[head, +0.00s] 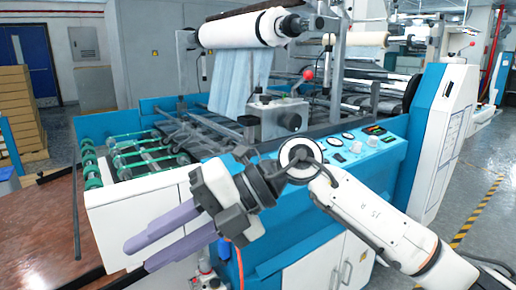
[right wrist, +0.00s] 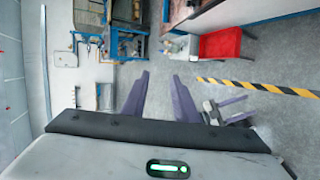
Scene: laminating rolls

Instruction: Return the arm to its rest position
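My right arm (head: 375,222) comes in from the lower right of the head view and reaches left in front of the blue and white laminating machine (head: 330,160). My right gripper (head: 165,243) points to the lower left, its two purple fingers apart and nothing between them. In the right wrist view the same gripper (right wrist: 160,100) shows its fingers spread with only floor and background between them. My left gripper is not in the head view.
A white film roll (head: 240,30) sits on top of the machine. Green rollers (head: 125,155) and a control panel (head: 355,145) are close to the arm. Brown boxes (head: 20,110) stand at left.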

